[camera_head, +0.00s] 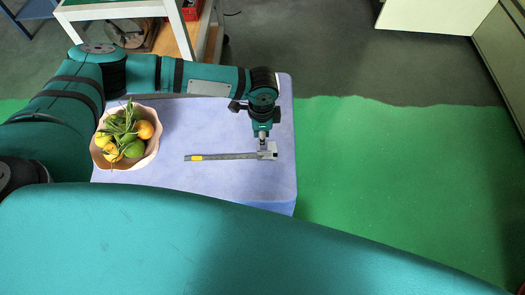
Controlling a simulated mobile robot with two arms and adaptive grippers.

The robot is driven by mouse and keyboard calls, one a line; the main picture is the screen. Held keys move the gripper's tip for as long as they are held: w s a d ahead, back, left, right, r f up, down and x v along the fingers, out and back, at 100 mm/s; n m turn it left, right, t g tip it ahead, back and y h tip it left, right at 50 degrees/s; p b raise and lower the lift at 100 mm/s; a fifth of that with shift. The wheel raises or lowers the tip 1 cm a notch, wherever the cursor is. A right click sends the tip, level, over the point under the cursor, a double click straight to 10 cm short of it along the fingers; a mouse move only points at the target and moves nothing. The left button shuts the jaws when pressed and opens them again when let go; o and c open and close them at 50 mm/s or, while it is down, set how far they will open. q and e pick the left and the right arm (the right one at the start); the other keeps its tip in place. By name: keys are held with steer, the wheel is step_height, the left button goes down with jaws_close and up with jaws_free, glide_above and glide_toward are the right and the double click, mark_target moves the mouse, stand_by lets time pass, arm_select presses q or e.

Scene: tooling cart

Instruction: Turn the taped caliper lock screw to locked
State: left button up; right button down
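A caliper (222,157) lies flat on the pale blue cart top (180,118), its long bar running left to right with the jaw end at the right. A yellow tape patch (197,158) shows near the bar's left end. My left gripper (263,143) is over the caliper's right end, pointing down at the slider and jaw area. Its fingers are small and close together here, and I cannot tell whether they touch the caliper. The lock screw cannot be made out; it is too small or hidden under the gripper. My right gripper is not in view.
A pink bowl (151,157) of oranges, lemons and limes stands at the cart's left, beneath my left arm's reach. A white-framed table (188,45) stands behind. Green floor (400,170) is clear to the right. My own teal arm or body covers the bottom.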

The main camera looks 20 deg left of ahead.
mark_target(262, 155)
arm_select(q)
step_height(262, 155, down, 12)
steer(key=shift+r, duration=0.25)
steer(key=shift+c, duration=0.5)
jaws_close()
